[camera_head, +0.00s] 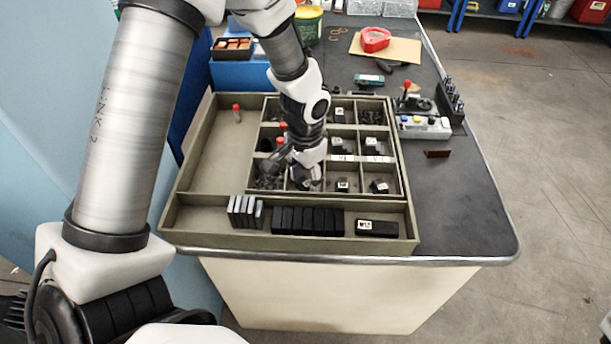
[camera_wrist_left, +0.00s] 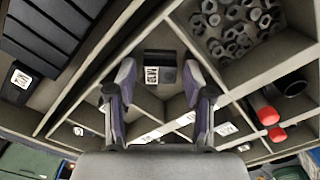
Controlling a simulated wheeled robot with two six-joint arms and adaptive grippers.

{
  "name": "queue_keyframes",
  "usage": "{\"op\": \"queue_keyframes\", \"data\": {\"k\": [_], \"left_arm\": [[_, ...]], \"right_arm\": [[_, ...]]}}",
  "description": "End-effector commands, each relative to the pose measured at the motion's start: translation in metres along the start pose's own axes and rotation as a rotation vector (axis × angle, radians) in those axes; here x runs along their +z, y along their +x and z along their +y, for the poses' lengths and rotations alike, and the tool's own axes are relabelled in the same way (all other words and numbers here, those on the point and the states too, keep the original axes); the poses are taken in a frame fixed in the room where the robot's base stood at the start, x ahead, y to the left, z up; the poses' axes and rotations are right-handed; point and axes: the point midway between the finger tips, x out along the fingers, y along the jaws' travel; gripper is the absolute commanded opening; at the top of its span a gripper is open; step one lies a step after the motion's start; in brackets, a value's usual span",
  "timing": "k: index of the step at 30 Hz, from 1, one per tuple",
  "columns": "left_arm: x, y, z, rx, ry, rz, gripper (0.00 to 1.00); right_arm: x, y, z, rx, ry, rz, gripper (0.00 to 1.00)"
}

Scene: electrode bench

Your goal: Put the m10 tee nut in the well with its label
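My left gripper (camera_head: 305,180) points down into a front-row well of the divided tray (camera_head: 412,222). In the left wrist view its two fingers are apart and nothing shows between their pads (camera_wrist_left: 158,100). A small black block with a white label (camera_wrist_left: 160,68) sits in the well just beyond the fingertips; its marking is too small to read surely. Other small black labelled pieces sit in wells to the right (camera_head: 343,185) (camera_head: 380,186). I cannot tell surely which piece is the m10 tee nut. My right gripper is not in view.
The front trough holds grey plates (camera_head: 245,212), black bars (camera_head: 307,221) and a labelled black bar (camera_head: 377,228). Hex nuts (camera_wrist_left: 235,28) fill a neighbouring well. Red-capped cylinders (camera_wrist_left: 268,115) stand behind. Thin dividers surround the gripper. The tray's left compartment (camera_head: 215,160) is mostly bare.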

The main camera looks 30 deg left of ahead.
Motion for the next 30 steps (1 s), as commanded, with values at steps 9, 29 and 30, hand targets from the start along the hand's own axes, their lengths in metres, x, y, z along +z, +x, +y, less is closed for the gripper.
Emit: {"op": "queue_keyframes", "data": {"k": [9, 29, 30], "left_arm": [[0.000, -0.003, 0.000, 0.000, 0.000, 0.000, 0.60], [0.000, -0.123, 0.000, 0.001, -0.001, -0.002, 0.60], [0.000, -0.124, 0.000, 0.001, -0.001, -0.003, 0.60]], "right_arm": [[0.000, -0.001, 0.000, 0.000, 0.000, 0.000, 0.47], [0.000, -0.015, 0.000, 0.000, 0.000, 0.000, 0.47], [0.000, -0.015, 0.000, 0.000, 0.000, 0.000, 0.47]]}}
